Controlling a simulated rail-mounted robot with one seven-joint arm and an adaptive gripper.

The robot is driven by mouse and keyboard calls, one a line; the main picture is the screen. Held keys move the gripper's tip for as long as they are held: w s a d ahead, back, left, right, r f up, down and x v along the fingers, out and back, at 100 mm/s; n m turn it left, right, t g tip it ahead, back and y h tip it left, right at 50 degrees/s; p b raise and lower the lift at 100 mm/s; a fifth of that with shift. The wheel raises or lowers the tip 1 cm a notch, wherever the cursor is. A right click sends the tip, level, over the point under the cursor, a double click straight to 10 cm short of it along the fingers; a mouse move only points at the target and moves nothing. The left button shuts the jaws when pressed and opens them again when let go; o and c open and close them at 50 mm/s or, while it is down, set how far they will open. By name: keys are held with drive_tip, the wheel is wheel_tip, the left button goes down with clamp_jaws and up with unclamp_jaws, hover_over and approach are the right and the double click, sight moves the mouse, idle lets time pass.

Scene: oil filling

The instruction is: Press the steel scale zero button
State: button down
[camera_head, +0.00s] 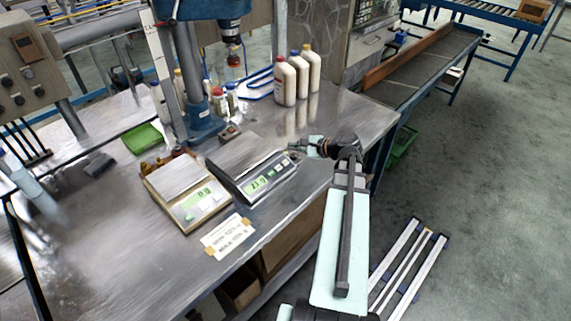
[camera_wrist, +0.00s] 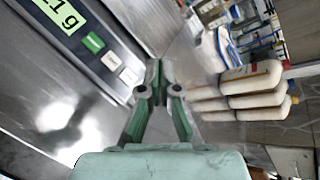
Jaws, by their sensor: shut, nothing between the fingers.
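The steel scale (camera_head: 243,158) stands on the metal bench, with a lit green display (camera_head: 259,184) reading about 21. In the wrist view the end of that display (camera_wrist: 58,14) shows "1 g". Beside it sit a green button (camera_wrist: 92,43) and two pale buttons (camera_wrist: 111,61) (camera_wrist: 128,76); their labels are too small to read, so I cannot tell which is zero. My gripper (camera_wrist: 158,68) is shut and empty, its tips just beyond the outermost pale button. In the head view my gripper (camera_head: 297,150) is at the panel's right end; contact cannot be told.
A cream scale (camera_head: 182,201) reading about 0.0 stands left of the steel scale. A paper label (camera_head: 228,236) lies in front. Several white bottles (camera_head: 285,82) stand behind my gripper. A drill-press-like column (camera_head: 187,75) and a green tray (camera_head: 143,139) are further back left.

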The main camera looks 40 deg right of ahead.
drive_tip(key=shift+w+a+f+b, duration=0.1)
drive_tip(key=shift+w+f+b, duration=0.5)
drive_tip(key=shift+f, duration=0.6)
drive_tip(key=shift+w+a+f+b, duration=0.1)
drive_tip(key=shift+w+f+b, duration=0.15)
drive_tip(key=shift+f+b, duration=0.8)
drive_tip(key=shift+w+f+b, duration=0.45)
drive_tip(key=shift+f, duration=0.95)
drive_tip(key=shift+w+f, duration=0.1)
drive_tip(key=shift+f, duration=0.3)
drive_tip(key=shift+w+f+b, duration=0.15)
drive_tip(key=shift+f+b, duration=0.25)
drive_tip(key=shift+b, duration=0.1)
drive_tip(key=shift+r, duration=0.15)
drive_tip(key=shift+s+r+p, duration=0.25)
drive_tip(key=shift+r+p, duration=0.2)
drive_tip(key=shift+r, duration=0.2)
drive_tip(key=shift+r, duration=0.1)
drive_tip(key=r+p, duration=0.1)
drive_tip(key=s+r+p, duration=0.1)
drive_tip(key=r, duration=0.1)
drive_tip(key=r+p, duration=0.1)
drive_tip(key=shift+s+d+r, duration=0.15)
drive_tip(key=shift+s+r, duration=0.15)
drive_tip(key=shift+s, duration=0.05)
